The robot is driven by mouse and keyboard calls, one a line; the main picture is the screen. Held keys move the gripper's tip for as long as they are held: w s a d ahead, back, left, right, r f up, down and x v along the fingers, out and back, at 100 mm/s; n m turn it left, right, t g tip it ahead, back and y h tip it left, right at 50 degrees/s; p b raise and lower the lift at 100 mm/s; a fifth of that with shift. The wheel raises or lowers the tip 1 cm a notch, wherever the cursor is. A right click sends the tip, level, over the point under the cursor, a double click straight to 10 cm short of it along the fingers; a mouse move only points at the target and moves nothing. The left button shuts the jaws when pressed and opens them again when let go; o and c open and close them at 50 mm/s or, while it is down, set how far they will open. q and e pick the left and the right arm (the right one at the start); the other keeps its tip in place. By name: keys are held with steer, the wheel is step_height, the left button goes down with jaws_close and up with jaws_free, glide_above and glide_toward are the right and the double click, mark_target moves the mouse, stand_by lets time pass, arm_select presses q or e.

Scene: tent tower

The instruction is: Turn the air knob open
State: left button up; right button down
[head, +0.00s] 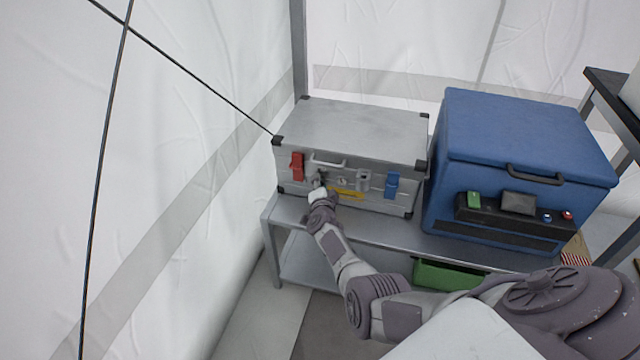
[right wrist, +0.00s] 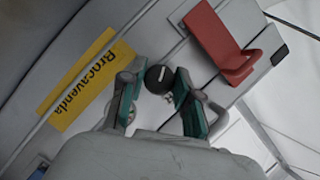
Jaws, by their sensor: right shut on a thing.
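A silver metal case (head: 352,128) stands on a grey bench. Its front has a red latch (head: 297,166), a blue latch (head: 392,185) and a yellow label. In the right wrist view, a small round dark knob (right wrist: 158,77) with a white pointer mark sits on the case front between the red latch (right wrist: 228,45) and the yellow label (right wrist: 84,84). My right gripper (head: 317,186) reaches the case front below the red latch. Its teal-padded fingers (right wrist: 155,90) are shut on the knob, one on each side. In the head view the gripper largely hides the knob. My left gripper is out of view.
A blue cooler box (head: 520,140) with a dark front panel stands right of the case on the bench (head: 290,208). A green bin (head: 445,274) sits below. White tent walls close in at the left and back; a dark cable (head: 200,82) runs to the case corner.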

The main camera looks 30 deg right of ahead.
steer(key=shift+a+f, duration=0.1)
steer(key=shift+a, duration=0.05)
steer(key=c, duration=0.8)
jaws_free()
steer(key=shift+c, duration=0.2)
